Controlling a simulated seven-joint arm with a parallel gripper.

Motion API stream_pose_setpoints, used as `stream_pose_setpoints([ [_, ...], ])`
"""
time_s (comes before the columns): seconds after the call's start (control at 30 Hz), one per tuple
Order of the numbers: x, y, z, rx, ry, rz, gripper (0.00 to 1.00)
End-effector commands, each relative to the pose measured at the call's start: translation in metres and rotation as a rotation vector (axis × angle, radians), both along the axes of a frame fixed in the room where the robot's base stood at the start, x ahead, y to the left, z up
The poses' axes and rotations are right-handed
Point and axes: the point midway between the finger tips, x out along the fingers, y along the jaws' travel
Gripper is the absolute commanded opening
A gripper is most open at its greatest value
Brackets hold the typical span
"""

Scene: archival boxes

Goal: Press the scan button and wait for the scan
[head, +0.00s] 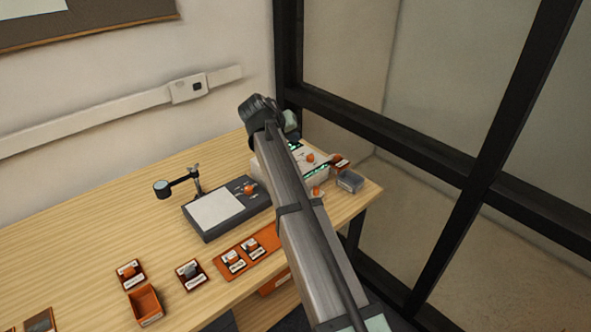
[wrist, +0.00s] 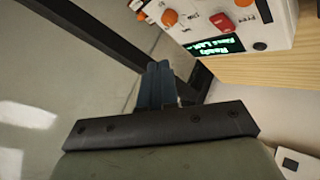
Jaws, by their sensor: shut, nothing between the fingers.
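A white device (head: 322,182) with orange knobs and green displays stands near the right end of the table in the head view, partly hidden behind my arm. The small labels are too blurred to tell which control is the scan button. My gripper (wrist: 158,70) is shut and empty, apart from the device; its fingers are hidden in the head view.
A grey copy stand (head: 228,208) with a lamp arm (head: 180,186) sits left of the device. A grey box (head: 350,181) is at the right table edge, near a black-framed glass partition (head: 400,150).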

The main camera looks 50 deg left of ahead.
Motion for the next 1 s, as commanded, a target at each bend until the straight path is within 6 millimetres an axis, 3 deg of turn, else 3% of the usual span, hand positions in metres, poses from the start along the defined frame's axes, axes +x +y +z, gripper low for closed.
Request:
stream_pose_setpoints([
  [0.27, 0.000, -0.001, -0.016, -0.001, 0.001, -0.001, 0.00],
  [0.7, 0.000, 0.000, -0.067, -0.001, 0.001, -0.001, 0.00],
  [1.0, 0.000, 0.000, -0.086, 0.001, 0.000, -0.001, 0.00],
])
